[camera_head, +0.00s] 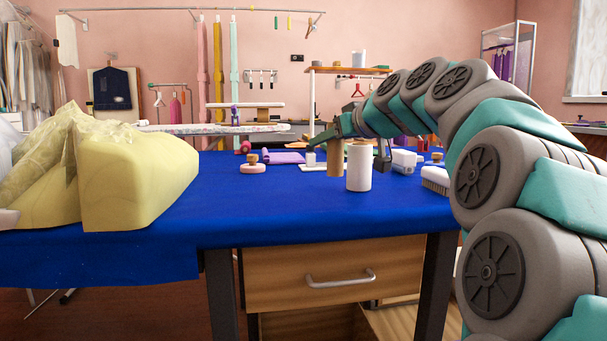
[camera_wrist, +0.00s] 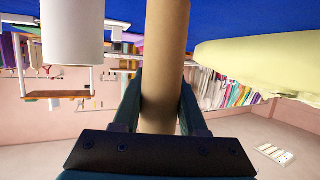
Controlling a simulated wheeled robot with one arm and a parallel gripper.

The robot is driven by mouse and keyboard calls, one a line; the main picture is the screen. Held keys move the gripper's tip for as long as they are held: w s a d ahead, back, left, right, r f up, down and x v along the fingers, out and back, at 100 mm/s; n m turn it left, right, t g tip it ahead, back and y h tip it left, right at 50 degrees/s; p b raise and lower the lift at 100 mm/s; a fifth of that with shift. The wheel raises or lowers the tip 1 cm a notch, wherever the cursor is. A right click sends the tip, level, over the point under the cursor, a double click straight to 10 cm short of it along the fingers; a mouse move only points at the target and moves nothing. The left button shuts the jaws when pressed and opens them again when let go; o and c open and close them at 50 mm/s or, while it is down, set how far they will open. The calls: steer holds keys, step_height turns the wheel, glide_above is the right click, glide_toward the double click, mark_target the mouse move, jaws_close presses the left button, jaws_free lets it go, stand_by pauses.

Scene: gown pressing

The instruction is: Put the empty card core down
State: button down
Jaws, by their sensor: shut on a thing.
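The card core is a plain brown tube (camera_head: 335,159), upright over the blue-covered table (camera_head: 290,215). In the wrist view, which is upside down, the card core (camera_wrist: 165,60) runs between the two dark fingers of my gripper (camera_wrist: 161,85). My gripper is shut on it. I cannot tell whether its lower end touches the cloth.
A large yellow padded form (camera_head: 140,180) fills the table's left side. A pink-based, wooden-knobbed tool (camera_head: 252,166) lies behind the clear front middle. A brush (camera_head: 435,180) and a white iron-like item (camera_head: 404,161) are to the right.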

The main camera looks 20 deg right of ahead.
steer(key=shift+d+b+x, duration=0.1)
steer(key=shift+d+x, duration=0.2)
steer(key=shift+x, duration=2.2)
steer(key=shift+d+b+x, duration=0.15)
steer(key=shift+d+x, duration=0.2)
steer(key=shift+x, duration=2.2)
steer(key=shift+d+b+x, duration=0.1)
steer(key=shift+d+x, duration=0.2)
steer(key=shift+x, duration=2.2)
steer(key=shift+w, duration=0.15)
steer(key=shift+c, duration=2.2)
jaws_free()
steer(key=shift+f, duration=0.1)
steer(key=shift+s+r, duration=0.25)
steer(key=shift+r, duration=0.05)
steer(key=v, duration=1.1)
steer(key=shift+s, duration=0.2)
